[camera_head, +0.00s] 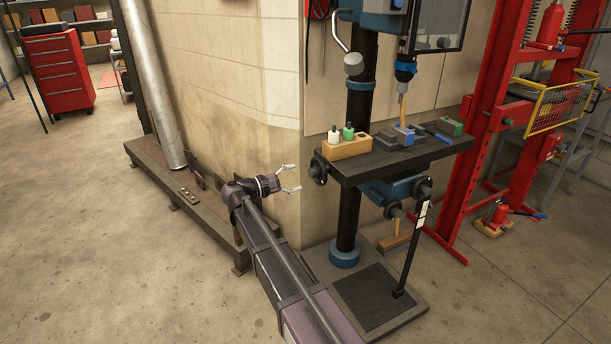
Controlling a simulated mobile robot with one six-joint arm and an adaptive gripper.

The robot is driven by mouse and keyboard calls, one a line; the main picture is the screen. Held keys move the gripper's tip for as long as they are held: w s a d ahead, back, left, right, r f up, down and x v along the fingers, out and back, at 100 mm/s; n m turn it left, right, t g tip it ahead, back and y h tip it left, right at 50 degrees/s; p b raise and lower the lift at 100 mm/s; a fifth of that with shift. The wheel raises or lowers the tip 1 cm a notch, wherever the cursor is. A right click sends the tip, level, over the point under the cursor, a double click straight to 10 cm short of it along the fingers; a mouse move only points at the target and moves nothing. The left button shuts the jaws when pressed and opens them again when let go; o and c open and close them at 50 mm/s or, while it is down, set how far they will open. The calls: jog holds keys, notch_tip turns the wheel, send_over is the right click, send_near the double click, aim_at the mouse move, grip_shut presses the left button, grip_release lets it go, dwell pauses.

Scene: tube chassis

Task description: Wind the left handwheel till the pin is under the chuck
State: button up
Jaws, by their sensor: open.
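The left handwheel (318,168) is a dark wheel on the left end of the drill press's black table (412,152). My gripper (295,178) is open and empty, just left of the handwheel in the picture, its fingers pointing toward it. I see a gap between them, though depth is hard to judge. The chuck (405,72) hangs dark and blue above the table. A thin tan upright piece (403,106), apparently the pin, shows below it at a blue vise (403,136). I cannot tell how exactly they line up.
A wooden block (346,149) with white and green bottles stands on the table's left end. The black column (350,205) and wall corner (285,140) are close to my arm. A red press frame (470,170) stands right.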

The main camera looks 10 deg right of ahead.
jog(key=shift+v, duration=2.8)
jog(key=s+d+f+m+g+y, duration=0.45)
jog(key=s+d+f+y, duration=0.35)
jog(key=s+d+f, duration=0.45)
jog(key=s+f+m+g+y, duration=0.1)
jog(key=s+f+m+y, duration=0.2)
jog(key=s+y, duration=0.25)
jog(key=s+f+m+y, duration=0.3)
jog(key=s+m+y, duration=0.1)
jog(key=s, duration=0.3)
notch_tip(320, 180, up, 29)
jog(key=p, duration=2.8)
jog(key=shift+f+p, duration=0.2)
jog(key=shift+p, duration=0.1)
